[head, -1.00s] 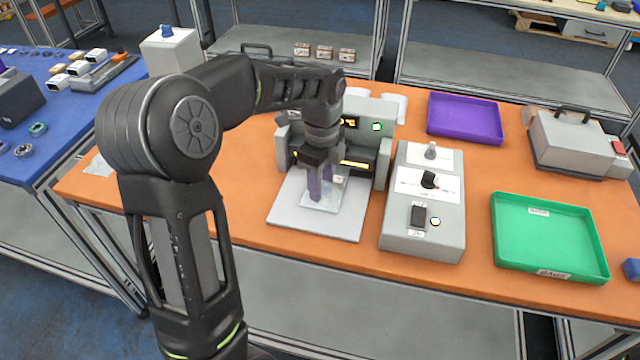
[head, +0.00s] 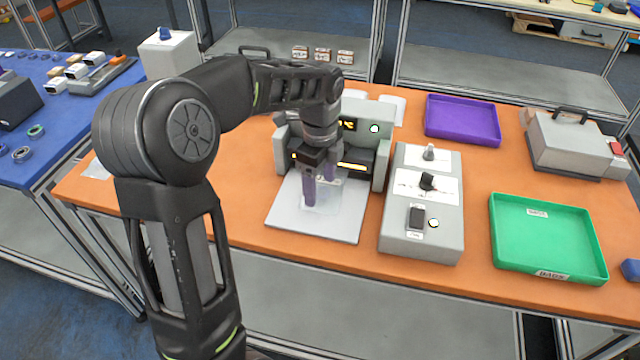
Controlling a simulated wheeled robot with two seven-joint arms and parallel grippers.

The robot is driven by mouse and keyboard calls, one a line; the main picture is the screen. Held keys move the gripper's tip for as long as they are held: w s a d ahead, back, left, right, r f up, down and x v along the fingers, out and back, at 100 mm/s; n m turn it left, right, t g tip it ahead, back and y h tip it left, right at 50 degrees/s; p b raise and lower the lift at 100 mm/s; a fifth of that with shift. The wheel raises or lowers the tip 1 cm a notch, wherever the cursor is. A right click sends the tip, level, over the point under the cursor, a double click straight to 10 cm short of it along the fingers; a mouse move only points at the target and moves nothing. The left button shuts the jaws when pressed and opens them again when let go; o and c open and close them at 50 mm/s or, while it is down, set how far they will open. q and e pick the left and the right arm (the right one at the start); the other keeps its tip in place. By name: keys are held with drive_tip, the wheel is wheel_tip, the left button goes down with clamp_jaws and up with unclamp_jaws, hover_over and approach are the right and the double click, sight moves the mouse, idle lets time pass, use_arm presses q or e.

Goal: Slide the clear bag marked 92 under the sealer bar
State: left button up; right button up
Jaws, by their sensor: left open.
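The sealer (head: 281,155) stands mid-table with its dark bar and a lit yellow strip above a pale grey plate (head: 340,225). A clear bag (head: 322,199) lies on this plate, in front of the bar. It is faint and partly hidden by my fingers, and its number cannot be read. My left gripper (head: 321,188) is open just over the bag, fingers pointing down, close in front of the bar. Whether the fingers touch the bag cannot be told. My right gripper is not in view.
A grey control box (head: 391,225) with knobs and a switch stands right of the plate. Further right are a purple tray (head: 463,120), a green tray (head: 550,240) and a grey machine with a handle (head: 572,148). Bare orange table lies left of the plate.

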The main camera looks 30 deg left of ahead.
use_arm(q)
wheel_tip(320, 180, up, 7)
drive_tip(key=shift+r, duration=0.15)
idle(0.7)
